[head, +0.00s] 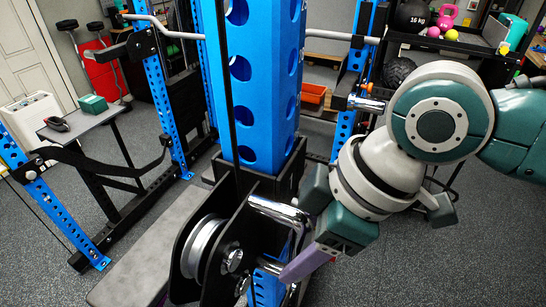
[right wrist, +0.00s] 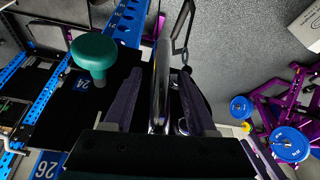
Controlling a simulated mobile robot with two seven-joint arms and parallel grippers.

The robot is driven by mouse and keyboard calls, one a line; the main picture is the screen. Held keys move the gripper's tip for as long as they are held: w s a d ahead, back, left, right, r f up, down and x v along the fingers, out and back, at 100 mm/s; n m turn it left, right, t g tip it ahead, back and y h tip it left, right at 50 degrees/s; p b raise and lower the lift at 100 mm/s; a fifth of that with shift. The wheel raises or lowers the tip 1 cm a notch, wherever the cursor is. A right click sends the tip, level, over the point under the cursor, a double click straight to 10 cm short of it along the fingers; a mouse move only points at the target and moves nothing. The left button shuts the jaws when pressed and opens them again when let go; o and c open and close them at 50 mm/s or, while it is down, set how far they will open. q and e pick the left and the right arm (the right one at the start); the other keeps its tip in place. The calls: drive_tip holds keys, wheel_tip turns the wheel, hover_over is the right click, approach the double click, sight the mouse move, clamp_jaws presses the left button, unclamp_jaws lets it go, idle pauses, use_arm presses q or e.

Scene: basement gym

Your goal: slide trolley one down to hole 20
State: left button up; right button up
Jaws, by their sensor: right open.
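Trolley one (head: 262,190) is a black carriage around the blue upright (head: 262,60), with a grey pulley wheel (head: 203,248) and a bent chrome handle (head: 283,208). My right gripper (head: 300,262) is at the handle. In the right wrist view my right gripper (right wrist: 158,100) is open, with one dark purple finger on each side of the chrome handle (right wrist: 160,75); I cannot tell whether they touch it. A green knob (right wrist: 94,52) stands out on the trolley, left of the fingers. The number 24 shows beside it, and 26 on blue at lower left.
A grey bench (head: 145,270) lies low at the left of the upright. Another blue rack post (head: 165,110) stands behind it. A rack shelf with weights (head: 470,40) is at upper right. Grey floor is clear at lower right.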

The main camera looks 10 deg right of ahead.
drive_tip(key=shift+c, duration=0.3)
clamp_jaws()
idle(1.0)
